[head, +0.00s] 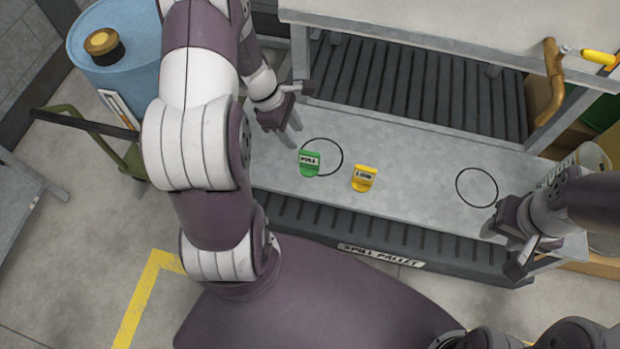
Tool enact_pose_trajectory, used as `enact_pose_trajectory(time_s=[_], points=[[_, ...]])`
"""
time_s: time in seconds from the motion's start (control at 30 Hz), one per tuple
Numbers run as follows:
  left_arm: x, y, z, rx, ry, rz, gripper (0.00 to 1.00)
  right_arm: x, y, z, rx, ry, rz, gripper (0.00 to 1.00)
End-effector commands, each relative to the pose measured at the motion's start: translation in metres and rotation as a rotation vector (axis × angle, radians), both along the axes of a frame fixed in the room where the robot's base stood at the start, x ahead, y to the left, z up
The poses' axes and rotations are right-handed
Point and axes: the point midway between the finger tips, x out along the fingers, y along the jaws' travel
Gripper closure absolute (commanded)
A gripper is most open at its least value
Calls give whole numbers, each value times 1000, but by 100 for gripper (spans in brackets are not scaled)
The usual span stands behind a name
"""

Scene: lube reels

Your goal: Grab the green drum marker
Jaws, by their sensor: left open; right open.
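The green drum marker (309,163) stands on the grey metal bench top (416,178), at the lower left edge of a black circle outline. It bears a short dark word, perhaps "FULL". A similar yellow marker (364,178) stands to its right. My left gripper (294,133) is open and empty, just above and left of the green marker in the picture, apart from it. My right gripper (500,249) is open and empty at the right end of the bench, far from the green marker.
A second black circle (477,187) is drawn on the bench's right part. A blue drum (125,75) with a brass cap stands at the upper left, beside a green hand truck (125,160). A slatted dark rack (420,90) lies behind the bench. A brass tap (551,80) hangs at upper right.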

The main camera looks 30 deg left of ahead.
Motion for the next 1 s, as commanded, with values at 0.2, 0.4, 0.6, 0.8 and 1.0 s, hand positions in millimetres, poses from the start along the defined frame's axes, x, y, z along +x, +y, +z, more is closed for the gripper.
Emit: enact_pose_trajectory(time_s=[0.2, 0.4, 0.6, 0.8, 1.0], points=[[5, -16, -51, -5, 5, 16, 57, 0, 0, -29, 0, -1, 0, 57], [7, -26, -71, -4, 3, 14, 57, 0, 0, -39, 0, -1, 0, 57], [8, -37, -101, -4, 4, 11, 57, 0, 0, -63, 0, -1, 0, 57], [11, -47, -119, -3, 2, 11, 57, 0, 0, -72, 0, 0, 0, 57], [11, -46, -116, -3, 2, 12, 77, 0, 0, -70, 0, -1, 0, 57]])
